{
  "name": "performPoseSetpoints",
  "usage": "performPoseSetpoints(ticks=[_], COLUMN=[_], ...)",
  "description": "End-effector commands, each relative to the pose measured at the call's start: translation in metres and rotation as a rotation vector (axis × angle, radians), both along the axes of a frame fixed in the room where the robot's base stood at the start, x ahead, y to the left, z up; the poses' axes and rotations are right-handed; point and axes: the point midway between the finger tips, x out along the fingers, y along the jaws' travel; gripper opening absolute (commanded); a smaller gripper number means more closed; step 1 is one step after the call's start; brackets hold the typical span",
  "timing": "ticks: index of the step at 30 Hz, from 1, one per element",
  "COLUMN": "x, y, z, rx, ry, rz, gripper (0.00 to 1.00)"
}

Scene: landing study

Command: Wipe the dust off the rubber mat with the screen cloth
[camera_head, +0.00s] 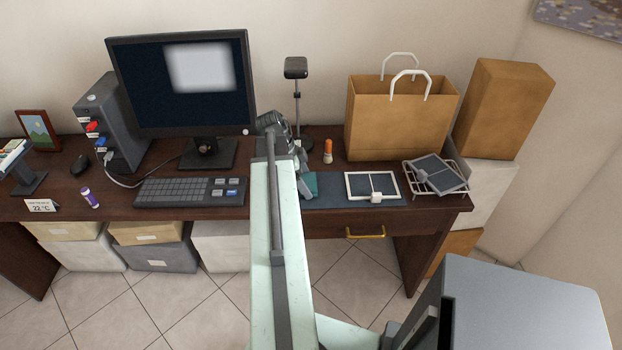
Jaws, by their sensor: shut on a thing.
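The rubber mat (333,193) is a dark blue-grey sheet flat on the desk, right of my arm; its left part is hidden behind the arm. A teal piece, which looks like the screen cloth (309,186), shows at the mat's left end. My gripper (302,168) is above it and shut on it; my arm covers part of the gripper. I cannot tell whether the cloth touches the mat. Dust on the mat is too small to make out.
A white-framed panel (358,184) lies on the mat's right part. A wire rack (411,172) holding another panel is farther right. An orange-capped bottle (328,152) and a paper bag (395,122) stand behind. The keyboard (190,191) and monitor (185,85) are left.

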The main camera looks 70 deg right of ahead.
Motion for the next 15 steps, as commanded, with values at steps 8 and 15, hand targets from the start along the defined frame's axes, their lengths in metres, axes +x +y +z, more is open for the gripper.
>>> performPoseSetpoints(ticks=[8, 15], x=[0.002, 0.001], y=[0.001, 0.001], z=[0.001, 0.026], rx=[0.002, 0.002], ry=[-0.002, -0.001], rz=[0.001, 0.001], gripper=[0.4, 0.4])
